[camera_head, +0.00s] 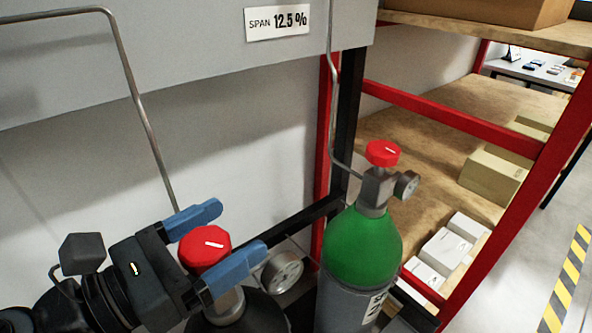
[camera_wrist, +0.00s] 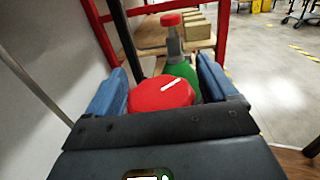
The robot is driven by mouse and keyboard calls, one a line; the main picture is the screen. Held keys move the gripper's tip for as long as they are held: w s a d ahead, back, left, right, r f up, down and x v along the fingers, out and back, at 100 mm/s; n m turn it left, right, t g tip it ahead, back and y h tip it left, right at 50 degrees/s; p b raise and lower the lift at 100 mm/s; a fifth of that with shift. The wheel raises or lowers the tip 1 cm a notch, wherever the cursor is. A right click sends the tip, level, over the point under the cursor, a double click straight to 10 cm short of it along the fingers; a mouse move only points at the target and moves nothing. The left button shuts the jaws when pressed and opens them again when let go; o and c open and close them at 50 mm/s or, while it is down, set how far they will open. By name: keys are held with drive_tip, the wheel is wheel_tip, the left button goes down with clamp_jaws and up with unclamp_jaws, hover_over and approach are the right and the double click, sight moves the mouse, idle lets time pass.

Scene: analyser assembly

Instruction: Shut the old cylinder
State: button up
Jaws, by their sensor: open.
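A dark cylinder (camera_head: 262,318) stands at the bottom of the head view, with a red valve knob (camera_head: 205,250) marked by a white line and a round gauge (camera_head: 281,271) at its right. My gripper (camera_head: 221,246) is open, its two blue fingers on either side of this knob. The wrist view also shows the red knob (camera_wrist: 161,95) between the fingers (camera_wrist: 160,85), with a visible gap at its right; I cannot tell whether the left finger touches it. A green-topped cylinder (camera_head: 362,247) with its own red knob (camera_head: 382,153) and gauge stands to the right.
A grey panel with a "SPAN 12.5 %" label (camera_head: 277,19) is above. Thin metal pipes (camera_head: 132,85) run down from it. A red-framed shelf (camera_head: 450,120) with boxes (camera_head: 495,172) stands behind the green cylinder. Open floor (camera_head: 540,240) lies at the right.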

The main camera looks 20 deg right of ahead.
wheel_tip(320, 180, up, 3)
drive_tip(key=s+d+r, duration=0.3)
drive_tip(key=d+r, duration=0.4)
drive_tip(key=d, duration=0.4)
drive_tip(key=shift+s+d+r+p, duration=0.15)
drive_tip(key=shift+p, duration=0.2)
